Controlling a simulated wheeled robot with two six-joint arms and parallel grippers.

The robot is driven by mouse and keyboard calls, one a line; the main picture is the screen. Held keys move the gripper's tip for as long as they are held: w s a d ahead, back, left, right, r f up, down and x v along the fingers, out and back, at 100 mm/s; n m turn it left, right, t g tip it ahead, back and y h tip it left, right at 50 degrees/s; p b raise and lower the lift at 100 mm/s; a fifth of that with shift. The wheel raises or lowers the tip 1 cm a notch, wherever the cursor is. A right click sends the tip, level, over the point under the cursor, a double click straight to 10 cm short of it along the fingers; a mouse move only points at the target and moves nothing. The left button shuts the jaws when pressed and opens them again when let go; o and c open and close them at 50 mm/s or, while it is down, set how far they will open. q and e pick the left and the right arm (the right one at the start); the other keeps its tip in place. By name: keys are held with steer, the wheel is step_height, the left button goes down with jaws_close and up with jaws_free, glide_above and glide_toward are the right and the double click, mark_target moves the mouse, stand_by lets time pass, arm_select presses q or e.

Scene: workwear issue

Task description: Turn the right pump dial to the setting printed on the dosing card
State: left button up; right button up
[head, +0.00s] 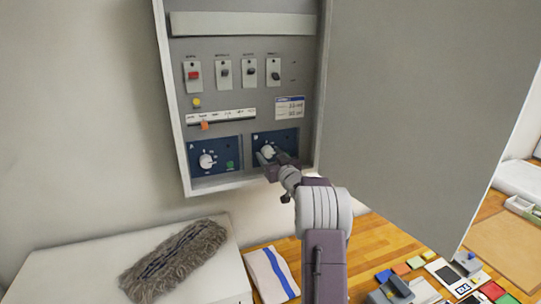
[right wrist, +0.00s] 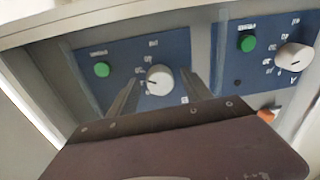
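The right pump dial (head: 267,151) is a white knob on a blue panel marked B, low in the open grey cabinet. It also shows in the right wrist view (right wrist: 159,80), upside down, with a short dark mark on its face. My right gripper (head: 271,161) is at this dial. In the wrist view its two fingers (right wrist: 160,92) stand apart, one on each side of the knob, with gaps visible. I cannot tell how deep they reach. The dosing card (head: 289,107), white with a blue header, is above the dial; its print is too small to read. My left gripper is out of view.
The left pump dial (head: 207,161) sits on its own blue panel. Several switches (head: 223,72) and an orange slider (head: 204,125) are above. The open cabinet door (head: 420,110) stands close to the right of my arm. A fluffy grey duster (head: 172,262) lies on a white surface below.

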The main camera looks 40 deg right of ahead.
steer(key=shift+r, duration=0.15)
steer(key=shift+s, duration=0.15)
steer(key=b+v, duration=0.5)
steer(key=v, duration=0.3)
steer(key=shift+s, duration=0.35)
steer(key=shift+a, duration=0.1)
